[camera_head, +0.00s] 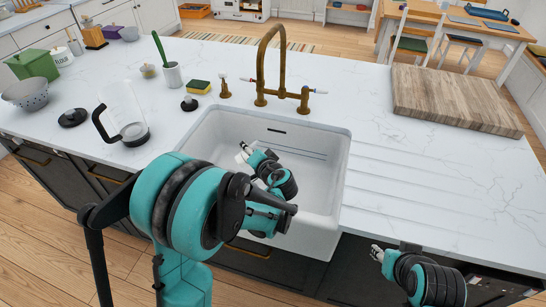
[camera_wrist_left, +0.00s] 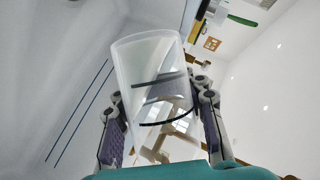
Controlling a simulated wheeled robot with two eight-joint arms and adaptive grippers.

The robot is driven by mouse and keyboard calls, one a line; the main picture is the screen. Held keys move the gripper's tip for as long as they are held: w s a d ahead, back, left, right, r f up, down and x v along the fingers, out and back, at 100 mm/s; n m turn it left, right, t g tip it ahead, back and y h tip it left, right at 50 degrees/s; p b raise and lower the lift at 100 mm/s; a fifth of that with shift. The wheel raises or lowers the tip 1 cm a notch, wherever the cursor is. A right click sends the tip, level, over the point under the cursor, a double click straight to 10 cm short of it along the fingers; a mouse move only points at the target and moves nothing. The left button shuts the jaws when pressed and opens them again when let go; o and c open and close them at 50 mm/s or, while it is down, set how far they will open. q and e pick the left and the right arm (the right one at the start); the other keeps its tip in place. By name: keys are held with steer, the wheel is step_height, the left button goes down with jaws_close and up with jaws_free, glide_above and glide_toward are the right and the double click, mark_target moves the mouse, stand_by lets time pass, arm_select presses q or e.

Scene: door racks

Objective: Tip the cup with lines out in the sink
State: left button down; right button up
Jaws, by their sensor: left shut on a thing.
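The cup (camera_wrist_left: 150,75) is clear and shows dark lines around it in the left wrist view. My left gripper (camera_wrist_left: 160,125) is shut on it, with one finger on each side. In the head view my left gripper (camera_head: 247,157) is low inside the white sink (camera_head: 225,125), below the counter top. The cup there is small and mostly hidden by my arm; its exact tilt is hard to tell. My right gripper (camera_head: 377,253) is at the front edge of the counter, apart from the sink, and its fingers are too small to judge.
A brass faucet (camera_head: 268,70) stands behind the sink. A glass jug with a black handle (camera_head: 124,112), a yellow-green sponge (camera_head: 199,87) and a white holder (camera_head: 173,75) are to the left. A wooden board (camera_head: 455,97) lies at the right. The ribbed counter right of the sink is clear.

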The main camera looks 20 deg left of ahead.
arm_select(q)
steer(key=shift+r+m+y, duration=0.7)
steer(key=shift+r+m, duration=0.1)
steer(key=shift+m, duration=0.4)
stand_by(1.0)
steer(key=shift+w+d+r+m+y, duration=0.3)
steer(key=shift+d+r+m+y, duration=0.1)
steer(key=shift+d+m, duration=0.25)
stand_by(0.7)
steer(key=shift+w+r+m+y+b, duration=0.1)
steer(key=shift+r+m+y+b, duration=0.35)
steer(key=shift+m+b, duration=0.3)
stand_by(0.9)
